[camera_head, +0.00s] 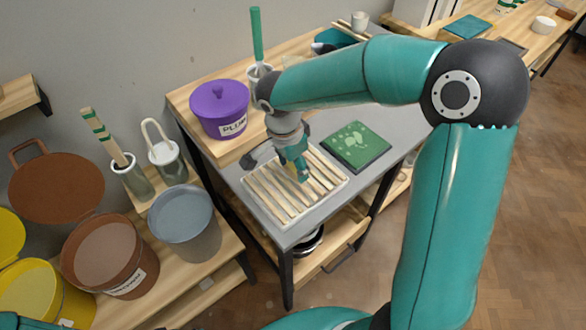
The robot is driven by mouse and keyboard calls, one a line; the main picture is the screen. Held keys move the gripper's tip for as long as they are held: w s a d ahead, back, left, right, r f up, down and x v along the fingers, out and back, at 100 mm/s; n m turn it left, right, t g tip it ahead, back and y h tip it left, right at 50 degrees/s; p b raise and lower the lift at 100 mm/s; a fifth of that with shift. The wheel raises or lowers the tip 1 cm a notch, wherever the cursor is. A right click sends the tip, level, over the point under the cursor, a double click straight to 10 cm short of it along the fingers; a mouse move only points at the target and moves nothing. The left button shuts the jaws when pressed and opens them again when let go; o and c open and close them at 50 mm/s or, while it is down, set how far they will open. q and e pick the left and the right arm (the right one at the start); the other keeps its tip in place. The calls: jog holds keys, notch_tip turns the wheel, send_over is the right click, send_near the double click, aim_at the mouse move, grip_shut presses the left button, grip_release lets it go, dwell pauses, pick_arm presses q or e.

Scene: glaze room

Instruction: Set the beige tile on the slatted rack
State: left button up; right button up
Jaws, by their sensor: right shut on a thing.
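The slatted rack (262,205) lies on the grey top of the work table, its pale wooden slats in a light frame. My right gripper (288,167) reaches down over the far part of the rack, pointing downward. It is shut on the beige tile, which is mostly hidden by the fingers and blends with the pale slats. I cannot tell whether the tile touches the slats. My left gripper is out of view.
A green patterned tile (356,146) lies right of the rack. A purple lidded pot (219,109) stands behind it on a wooden board. Buckets, a brown one (104,256) and a grey one (185,222), stand lower left. Grey tabletop (295,236) is bare in front of the rack.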

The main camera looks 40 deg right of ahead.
notch_tip(320, 180, down, 2)
jog(key=shift+f, duration=0.1)
jog(key=o, duration=1.2)
jog(key=shift+o, duration=0.2)
